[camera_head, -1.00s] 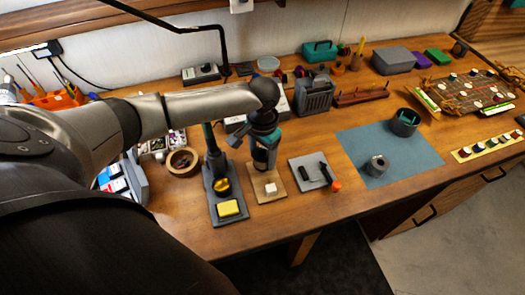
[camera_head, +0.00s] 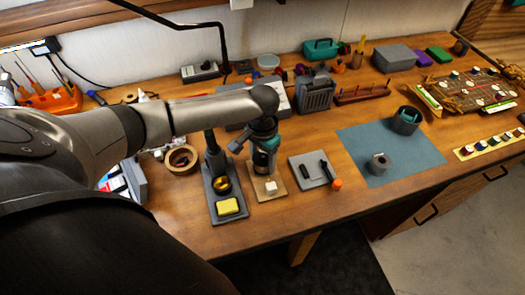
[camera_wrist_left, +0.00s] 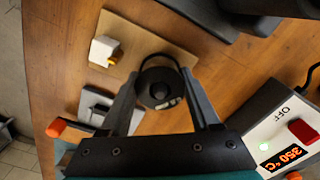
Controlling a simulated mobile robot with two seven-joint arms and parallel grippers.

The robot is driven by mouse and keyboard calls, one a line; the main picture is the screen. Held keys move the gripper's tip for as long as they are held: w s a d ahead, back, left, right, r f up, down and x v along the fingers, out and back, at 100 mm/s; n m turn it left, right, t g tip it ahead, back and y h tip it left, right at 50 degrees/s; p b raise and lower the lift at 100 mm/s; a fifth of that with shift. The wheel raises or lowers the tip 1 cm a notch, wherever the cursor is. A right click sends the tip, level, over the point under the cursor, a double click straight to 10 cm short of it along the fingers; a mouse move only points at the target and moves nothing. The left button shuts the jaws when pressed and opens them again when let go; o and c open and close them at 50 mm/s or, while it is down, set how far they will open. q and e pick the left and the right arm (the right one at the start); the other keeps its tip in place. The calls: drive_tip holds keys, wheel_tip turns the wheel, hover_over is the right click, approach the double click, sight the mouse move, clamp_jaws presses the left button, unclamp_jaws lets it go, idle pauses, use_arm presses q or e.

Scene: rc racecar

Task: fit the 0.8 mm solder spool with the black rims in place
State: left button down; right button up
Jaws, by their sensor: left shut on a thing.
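My left gripper (camera_head: 264,162) is shut on a dark round spool with black rims (camera_wrist_left: 158,88). In the left wrist view its two fingers (camera_wrist_left: 160,90) lie on either side of the spool, which shows end-on with a small hub in its middle. The spool is over a small wooden board (camera_head: 268,195) that carries a white block (camera_head: 271,187). The board also shows in the left wrist view (camera_wrist_left: 135,35). I cannot tell whether the spool touches the board. In the head view the gripper largely covers the spool. My right gripper is not in view.
A soldering-iron stand with a yellow sponge (camera_head: 228,206) is close on the left. A grey station with a red switch (camera_wrist_left: 285,125) is near the gripper. A blue mat (camera_head: 372,180) holds a grey roll (camera_head: 378,165).

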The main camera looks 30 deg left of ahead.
use_arm(q)
drive_tip(key=shift+f, duration=0.3)
drive_tip(key=shift+c, duration=0.2)
unclamp_jaws()
drive_tip(key=shift+o, duration=0.2)
drive_tip(key=shift+r+p, duration=4.55)
drive_tip(key=shift+p, duration=0.6)
drive_tip(key=shift+f, duration=0.1)
